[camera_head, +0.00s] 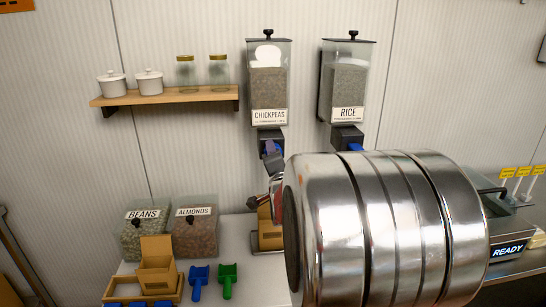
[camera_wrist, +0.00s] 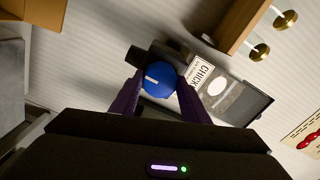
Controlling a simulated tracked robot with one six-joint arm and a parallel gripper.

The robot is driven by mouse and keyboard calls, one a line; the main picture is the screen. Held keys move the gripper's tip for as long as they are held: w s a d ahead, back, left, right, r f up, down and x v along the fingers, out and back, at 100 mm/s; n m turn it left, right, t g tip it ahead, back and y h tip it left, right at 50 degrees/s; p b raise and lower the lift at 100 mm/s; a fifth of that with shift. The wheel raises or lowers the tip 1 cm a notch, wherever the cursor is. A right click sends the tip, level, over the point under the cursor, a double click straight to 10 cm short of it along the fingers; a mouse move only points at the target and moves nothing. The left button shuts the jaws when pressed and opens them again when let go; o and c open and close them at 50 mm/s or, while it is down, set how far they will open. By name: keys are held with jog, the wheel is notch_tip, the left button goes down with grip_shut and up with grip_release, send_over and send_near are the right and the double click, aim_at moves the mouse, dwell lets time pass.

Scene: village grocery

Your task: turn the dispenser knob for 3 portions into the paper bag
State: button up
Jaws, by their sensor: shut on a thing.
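The chickpeas dispenser (camera_head: 268,85) hangs on the wall, a clear bin with a labelled front; it also shows tilted in the wrist view (camera_wrist: 240,97). Its round blue knob (camera_wrist: 159,79) with a white mark sits between the two purple fingers of my gripper (camera_wrist: 160,95), which is shut on it. In the head view my gripper (camera_head: 272,157) is small and partly hidden at the dispenser's outlet. A brown paper bag (camera_head: 264,222) stands below the outlet, mostly hidden behind my arm. Its inside cannot be seen.
A rice dispenser (camera_head: 348,85) hangs to the right. A wooden shelf (camera_head: 170,97) with jars is at left. Bins of beans (camera_head: 144,238) and almonds (camera_head: 195,237), a wooden tray with a brown box (camera_head: 157,268), and blue and green scoops (camera_head: 228,280) occupy the counter.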

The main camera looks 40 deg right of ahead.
jog(key=shift+a+f, duration=0.1)
jog(key=shift+f, duration=0.05)
jog(key=o, duration=1.1)
jog(key=shift+c, duration=0.2)
